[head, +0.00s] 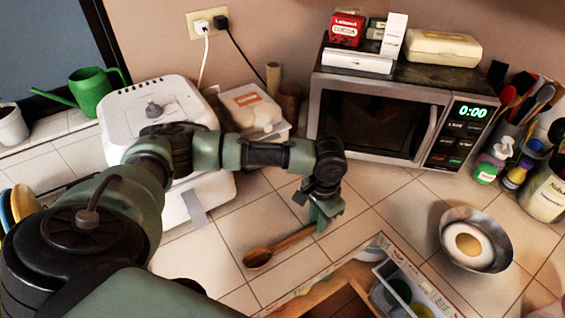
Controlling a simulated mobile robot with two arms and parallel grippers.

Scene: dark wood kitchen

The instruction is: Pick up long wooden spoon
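The long wooden spoon (283,245) lies on the light tiled counter in the head view. Its bowl is at the lower left and its handle runs up to the right. My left gripper (322,217) points down at the handle's far end and overlaps it in the picture. I cannot tell whether its fingers touch the handle, or whether they are open or shut. The tip of the handle is partly hidden by the gripper. My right gripper is not in view.
A microwave (375,122) stands behind the gripper. A metal bowl (476,239) with a round item is at the right. An open drawer (395,285) lies below the counter edge. A white appliance (160,105) stands behind my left arm. Tiles around the spoon are clear.

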